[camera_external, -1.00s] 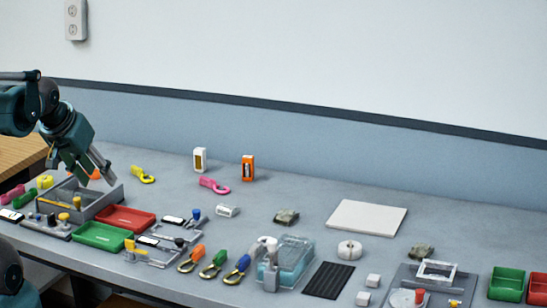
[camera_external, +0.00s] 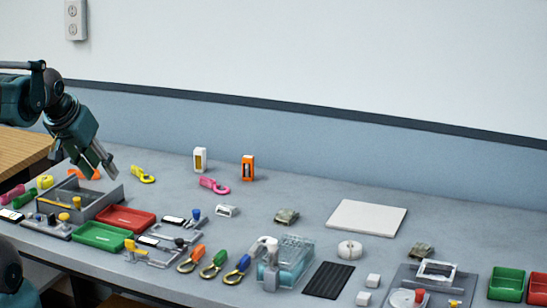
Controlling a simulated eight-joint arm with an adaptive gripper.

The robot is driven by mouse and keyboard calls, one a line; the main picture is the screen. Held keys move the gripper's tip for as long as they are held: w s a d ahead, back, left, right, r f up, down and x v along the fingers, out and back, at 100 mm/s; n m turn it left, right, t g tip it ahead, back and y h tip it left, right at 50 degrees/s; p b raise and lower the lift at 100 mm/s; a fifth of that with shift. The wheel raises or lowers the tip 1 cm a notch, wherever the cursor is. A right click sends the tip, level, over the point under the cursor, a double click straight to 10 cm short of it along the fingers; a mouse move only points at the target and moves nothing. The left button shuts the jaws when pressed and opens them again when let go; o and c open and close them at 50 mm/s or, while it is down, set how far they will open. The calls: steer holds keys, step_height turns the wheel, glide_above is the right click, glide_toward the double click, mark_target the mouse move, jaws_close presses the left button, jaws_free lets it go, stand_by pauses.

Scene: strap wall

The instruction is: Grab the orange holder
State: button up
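An orange holder (camera_external: 248,168) stands upright on the grey bench near the back wall, with a dark opening in its front. A similar white holder (camera_external: 200,160) with a yellowish inside stands to its left. My gripper (camera_external: 108,167) is at the far left, pointing down above the back of the grey open box (camera_external: 88,206), well apart from the orange holder. I cannot tell how far its fingers are open. A small orange piece (camera_external: 85,173) shows beside my gripper behind the box; its full shape is partly hidden.
Yellow (camera_external: 143,175) and pink (camera_external: 214,186) hooked pieces lie between my gripper and the holders. Red (camera_external: 126,218) and green (camera_external: 102,236) trays are in front. A clear container (camera_external: 288,260) stands mid-bench.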

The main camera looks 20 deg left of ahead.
steer(key=w+d+r+m+g+p, duration=0.1)
steer(key=w+r+m+p, duration=0.1)
steer(key=w+r, duration=0.35)
steer(key=w+d+r+m+g+p, duration=0.1)
steer(key=w+r+m, duration=0.1)
steer(key=w, duration=0.7)
steer(key=m+g+h+p, duration=0.2)
steer(key=m+g+p, duration=0.3)
steer(key=m+p, duration=0.55)
glide_above(246, 156)
steer(key=b, duration=0.1)
steer(key=shift+m, duration=0.35)
steer(key=f, duration=1.7)
steer(key=shift+s+a, duration=0.3)
steer(key=shift+s, duration=0.05)
steer(key=shift+w+f, duration=0.1)
steer(key=shift+f, duration=0.25)
steer(key=shift+d+f, duration=0.25)
steer(key=shift+f, duration=1.05)
